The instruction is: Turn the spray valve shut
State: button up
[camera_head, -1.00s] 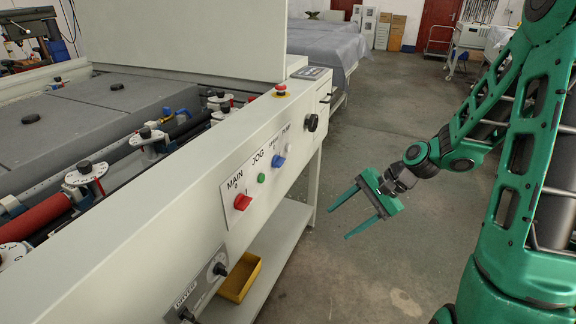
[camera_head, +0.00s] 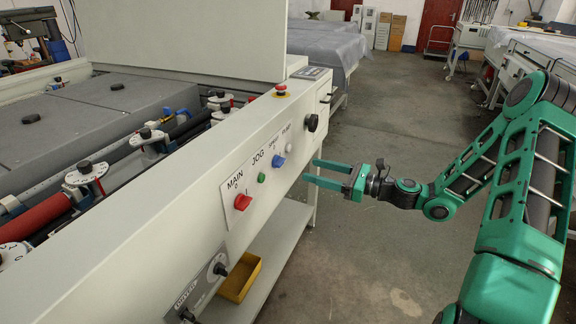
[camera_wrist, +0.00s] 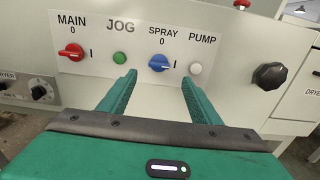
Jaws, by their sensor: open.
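The spray valve is a blue rotary knob (camera_head: 278,161) on the white control panel, under a "SPRAY" label with a 0 above it and a line mark to its right. In the wrist view the blue knob (camera_wrist: 158,63) has a light pointer bar lying nearly sideways, towards the line mark. My gripper (camera_head: 310,171) is open and empty, to the right of the knob in the head view. In the wrist view my gripper (camera_wrist: 158,76) has its two green fingers reaching towards the panel, one on each side of the knob and lower. I see no contact with the knob.
Nearby on the panel are the red MAIN knob (camera_wrist: 71,53), green JOG button (camera_wrist: 120,58) and white PUMP button (camera_wrist: 195,69). A black knob (camera_wrist: 269,76) and a red emergency button (camera_head: 281,88) lie further right. A yellow bin (camera_head: 240,277) sits below.

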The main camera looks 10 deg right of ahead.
aim_at(283, 162)
jog(key=x, duration=0.9)
jog(key=shift+w+a, duration=0.2)
jog(key=shift+a, duration=0.1)
jog(key=c, duration=1)
jog(key=shift+c, duration=0.2)
